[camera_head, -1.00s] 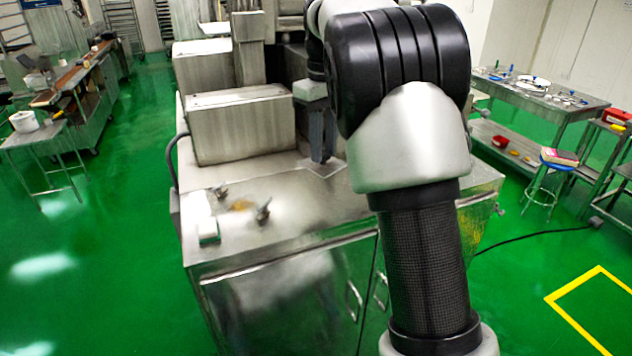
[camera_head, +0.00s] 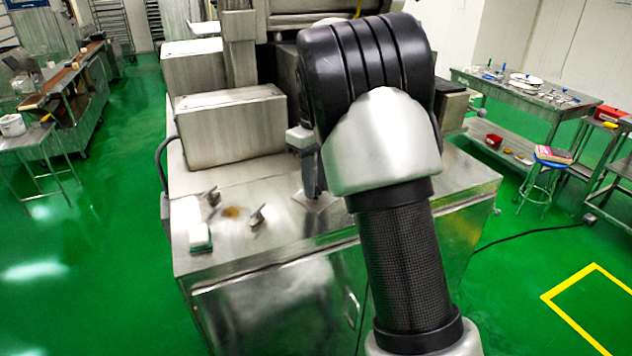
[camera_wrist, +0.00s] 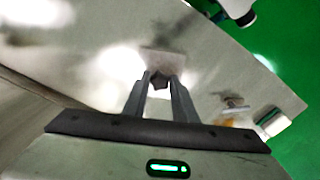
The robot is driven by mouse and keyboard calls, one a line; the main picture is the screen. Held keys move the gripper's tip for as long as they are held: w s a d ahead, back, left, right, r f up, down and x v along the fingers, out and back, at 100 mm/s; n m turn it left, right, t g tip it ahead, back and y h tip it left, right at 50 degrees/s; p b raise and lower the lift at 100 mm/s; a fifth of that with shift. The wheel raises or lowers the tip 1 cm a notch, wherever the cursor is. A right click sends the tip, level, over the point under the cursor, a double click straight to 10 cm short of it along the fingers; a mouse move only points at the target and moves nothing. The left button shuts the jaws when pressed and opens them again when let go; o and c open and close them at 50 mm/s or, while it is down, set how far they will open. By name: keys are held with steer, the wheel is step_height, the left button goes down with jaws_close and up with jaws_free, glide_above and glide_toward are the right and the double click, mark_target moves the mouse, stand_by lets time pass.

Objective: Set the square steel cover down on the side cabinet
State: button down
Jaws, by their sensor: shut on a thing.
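My gripper (camera_head: 311,194) points down over the steel top (camera_head: 275,200) of the side cabinet, partly hidden by my arm. In the wrist view its two fingers (camera_wrist: 159,82) are shut on a dark knob at the middle of the square steel cover. The cover (camera_wrist: 162,58) is a thin, pale grey square plate lying roughly flat beneath the fingertips. In the head view only part of the cover (camera_head: 325,203) shows, beside my arm. It is at or just above the cabinet top; I cannot tell whether it touches.
A steel box (camera_head: 230,128) stands behind. Bare steel lies between the fittings and my gripper. A side table (camera_head: 525,95) is at right.

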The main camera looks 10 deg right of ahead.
steer(key=shift+r, duration=0.1)
steer(key=c, duration=1.4)
jaws_free()
steer(key=shift+c, duration=0.2)
